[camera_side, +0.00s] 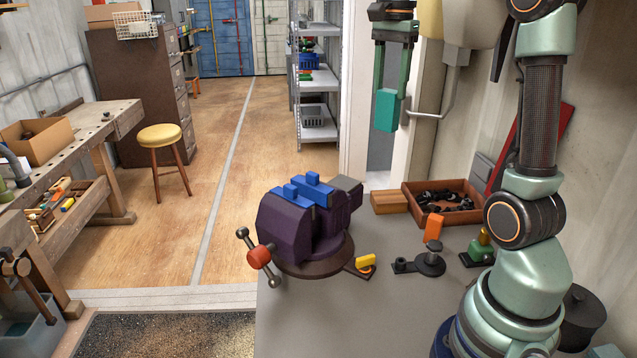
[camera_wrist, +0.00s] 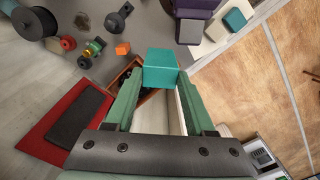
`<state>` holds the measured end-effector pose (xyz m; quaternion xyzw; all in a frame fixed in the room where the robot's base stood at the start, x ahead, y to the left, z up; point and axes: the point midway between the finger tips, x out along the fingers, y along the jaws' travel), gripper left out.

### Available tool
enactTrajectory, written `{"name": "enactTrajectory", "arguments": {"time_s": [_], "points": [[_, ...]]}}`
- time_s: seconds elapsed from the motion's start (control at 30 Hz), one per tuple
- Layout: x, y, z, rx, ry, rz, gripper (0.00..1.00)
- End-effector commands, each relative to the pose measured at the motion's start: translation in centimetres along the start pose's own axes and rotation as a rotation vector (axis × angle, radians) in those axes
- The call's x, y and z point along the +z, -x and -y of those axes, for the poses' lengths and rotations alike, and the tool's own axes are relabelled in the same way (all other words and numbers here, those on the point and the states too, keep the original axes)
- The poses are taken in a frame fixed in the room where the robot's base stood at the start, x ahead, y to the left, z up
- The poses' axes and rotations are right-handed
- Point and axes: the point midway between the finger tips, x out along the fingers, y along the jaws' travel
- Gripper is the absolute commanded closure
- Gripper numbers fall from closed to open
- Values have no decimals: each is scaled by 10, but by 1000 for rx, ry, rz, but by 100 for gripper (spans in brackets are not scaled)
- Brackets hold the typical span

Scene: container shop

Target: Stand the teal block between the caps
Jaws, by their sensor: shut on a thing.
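The teal block (camera_side: 386,112) is held upright in the air between the two fingers of my gripper (camera_side: 389,95). It also shows between the fingertips in the wrist view (camera_wrist: 160,70). My gripper is shut on it, above and to the right of the purple vise (camera_side: 290,230) in the side view. Two blue caps (camera_side: 292,193) sit on top of the vise jaws, side by side and close together. Any gap between them is hard to make out from here. In the wrist view the vise (camera_wrist: 197,5) is cut off at the top edge and the caps are out of frame.
A wooden tray of dark parts (camera_side: 411,207) and a wood block (camera_side: 389,201) lie behind the vise, to the right. An orange block (camera_side: 433,228), a dark metal fixture (camera_side: 430,264) and a yellow piece (camera_side: 366,261) stand on the grey bench. The bench front is clear.

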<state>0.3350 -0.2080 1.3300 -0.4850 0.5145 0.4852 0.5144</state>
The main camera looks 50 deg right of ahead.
Motion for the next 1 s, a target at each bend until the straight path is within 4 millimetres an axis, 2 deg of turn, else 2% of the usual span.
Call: {"name": "enactTrajectory", "arguments": {"time_s": [0.17,0.3,0.4,0.6,0.67,1.0], "points": [[53,0,33,0,30,0,100],[102,0,55,-1,45,0,100],[132,0,65,-1,52,0,100],[176,-1,74,0,62,0,100],[188,-1,76,-1,65,0,100],[182,-45,75,2,58,0,100]]}}
